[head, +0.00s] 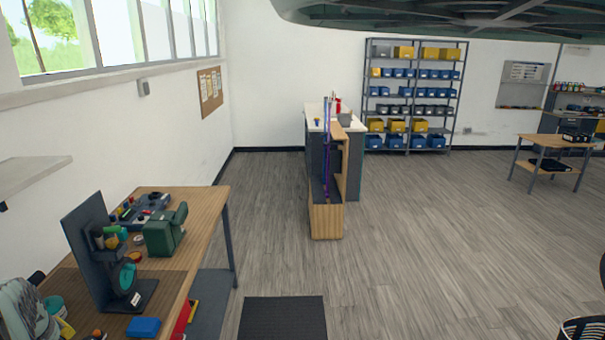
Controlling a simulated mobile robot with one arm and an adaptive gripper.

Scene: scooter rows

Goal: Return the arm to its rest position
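My arm and gripper do not show in the head view, so I cannot see the arm's pose or whether the gripper holds anything. A dark green shape fills the top right edge of the view; I cannot tell what it is.
A wooden workbench (205,212) with tools and a green case (165,232) stands at the left. A dark mat (283,318) lies before me. A wooden rack (326,221) and counter stand mid-room. Shelves with bins (410,97) line the back wall.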

